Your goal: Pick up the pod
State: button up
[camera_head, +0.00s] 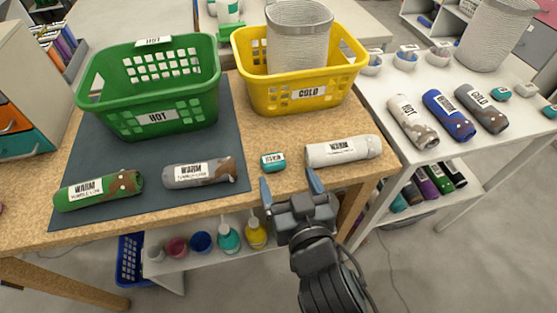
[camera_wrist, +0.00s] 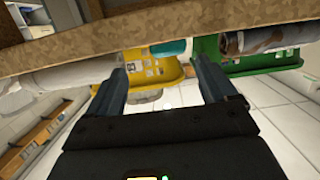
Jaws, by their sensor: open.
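A small teal pod (camera_head: 273,161) with a white label lies near the front edge of the wooden table (camera_head: 300,130), between a grey-brown roll and a white roll. A teal piece, apparently the same pod (camera_wrist: 170,47), shows partly behind the table edge in the wrist view. My gripper (camera_head: 290,184) is open and empty, in front of the table edge and just short of the pod. In the wrist view my gripper (camera_wrist: 160,70) has its fingers spread wide with nothing between them. The pod's underside is hidden.
A grey-brown roll (camera_head: 199,172) and a white roll (camera_head: 343,151) flank the pod. A green basket (camera_head: 155,90) and a yellow basket (camera_head: 300,95) stand behind. A green roll (camera_head: 98,190) lies at left. The right table (camera_head: 420,165) holds more rolls and small teal pods.

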aim_at(271, 160)
jog(key=shift+w+a+r, duration=0.1)
jog(key=shift+w+a, duration=0.65)
jog(key=shift+w, duration=0.15)
jog(key=x, duration=0.7)
jog(key=shift+w+a, duration=0.1)
jog(key=shift+a, duration=0.15)
jog(key=c, duration=1)
